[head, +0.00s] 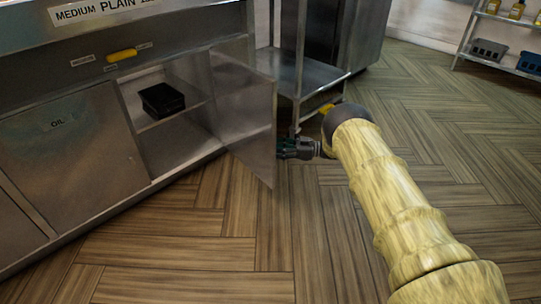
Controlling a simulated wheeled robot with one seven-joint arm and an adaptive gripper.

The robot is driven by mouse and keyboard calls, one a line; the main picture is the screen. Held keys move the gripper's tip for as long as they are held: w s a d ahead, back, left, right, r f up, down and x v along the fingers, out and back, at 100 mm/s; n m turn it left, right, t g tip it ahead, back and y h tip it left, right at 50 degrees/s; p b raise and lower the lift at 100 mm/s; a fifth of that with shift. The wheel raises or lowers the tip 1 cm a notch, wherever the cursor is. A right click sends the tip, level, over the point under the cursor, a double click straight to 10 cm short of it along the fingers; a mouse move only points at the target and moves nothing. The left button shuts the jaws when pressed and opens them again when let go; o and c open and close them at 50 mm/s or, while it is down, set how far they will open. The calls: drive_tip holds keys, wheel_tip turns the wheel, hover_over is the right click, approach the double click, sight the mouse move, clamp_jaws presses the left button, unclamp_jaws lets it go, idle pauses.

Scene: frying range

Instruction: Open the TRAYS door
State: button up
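A metal cabinet door (243,118) stands swung well out from the counter front, hinged on its right side. No TRAYS label is readable on the face I see. Inside the open cabinet, a black tray or stack of trays (162,99) sits on a metal shelf (190,104). My gripper (284,149) is at the right side of the door, close to its surface or edge. Its fingertips are partly hidden by the door, so I cannot tell whether it touches the door or is open or shut.
A shut door marked OIL (62,140) is left of the opening. A yellow handle or knob (121,55) is on the counter front above. A metal shelf unit (305,75) stands behind my gripper. Wooden floor (200,255) is clear in front.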

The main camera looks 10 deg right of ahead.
drive_tip(key=shift+w+r+g, duration=0.3)
drive_tip(key=shift+w+r, duration=0.05)
drive_tip(key=shift+w, duration=0.3)
drive_tip(key=shift+r+n, duration=0.1)
drive_tip(key=shift+n, duration=0.2)
drive_tip(key=o, duration=0.9)
drive_tip(key=shift+w+a, duration=0.1)
drive_tip(key=shift+a, duration=0.15)
drive_tip(key=shift+d, duration=0.4)
drive_tip(key=shift+c, duration=1.2)
drive_tip(key=shift+f, duration=0.2)
drive_tip(key=shift+d, duration=0.25)
drive_tip(key=shift+c, duration=0.3)
drive_tip(key=s+d, duration=0.3)
drive_tip(key=d, duration=0.8)
drive_tip(key=shift+d+f, duration=0.3)
drive_tip(key=shift+d, duration=0.05)
drive_tip(key=shift+f, duration=0.1)
